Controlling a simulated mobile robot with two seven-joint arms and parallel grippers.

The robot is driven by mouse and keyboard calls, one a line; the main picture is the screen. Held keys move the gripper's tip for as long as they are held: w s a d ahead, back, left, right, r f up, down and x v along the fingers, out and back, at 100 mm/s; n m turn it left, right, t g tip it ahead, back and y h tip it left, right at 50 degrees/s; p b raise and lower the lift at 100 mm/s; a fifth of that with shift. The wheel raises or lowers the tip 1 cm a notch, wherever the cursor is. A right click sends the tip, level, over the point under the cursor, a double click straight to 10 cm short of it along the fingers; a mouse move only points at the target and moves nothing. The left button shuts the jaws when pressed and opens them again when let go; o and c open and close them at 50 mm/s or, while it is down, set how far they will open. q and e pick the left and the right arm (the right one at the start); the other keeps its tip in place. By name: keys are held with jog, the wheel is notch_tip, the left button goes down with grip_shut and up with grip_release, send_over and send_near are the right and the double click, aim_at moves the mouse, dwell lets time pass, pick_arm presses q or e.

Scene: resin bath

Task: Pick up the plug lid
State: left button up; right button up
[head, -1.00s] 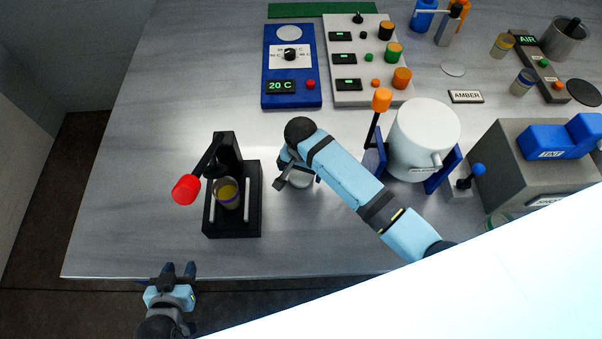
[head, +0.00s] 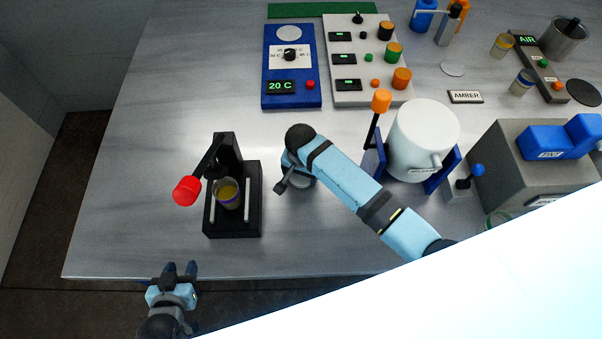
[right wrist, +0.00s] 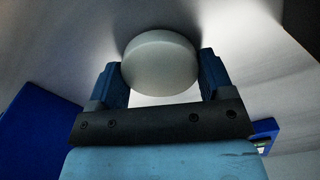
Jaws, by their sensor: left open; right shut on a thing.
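The plug lid (right wrist: 160,62) is a pale grey round piece between the two blue fingers of my right gripper (right wrist: 160,78) in the right wrist view. The gripper is shut on its sides. In the head view my right gripper (head: 293,180) is over the table between the black press and the white drum, and its wrist mostly hides the lid. I cannot tell whether the lid is touching the table. My left gripper (head: 181,269) is open and empty at the table's front edge, lower left.
A black press (head: 212,222) with a red-knobbed lever and an amber cup (head: 228,193) stands left of my right gripper. A white drum (head: 424,135) on blue supports stands to the right. Blue (head: 272,65) and grey (head: 355,22) control panels are behind. The table's left side is clear.

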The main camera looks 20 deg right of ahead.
jog(key=shift+r, duration=0.1)
pick_arm(q)
jog(key=shift+s+a, duration=0.15)
jog(key=shift+s, duration=0.05)
pick_arm(e)
notch_tip(320, 180, up, 18)
jog(key=shift+w+f, duration=0.1)
jog(key=shift+w, duration=0.05)
pick_arm(q)
jog(key=shift+w+d+f, duration=0.15)
jog(key=shift+d, duration=0.2)
jog(key=shift+w+a, duration=0.1)
jog(key=shift+w, duration=0.1)
pick_arm(e)
notch_tip(320, 180, up, 2)
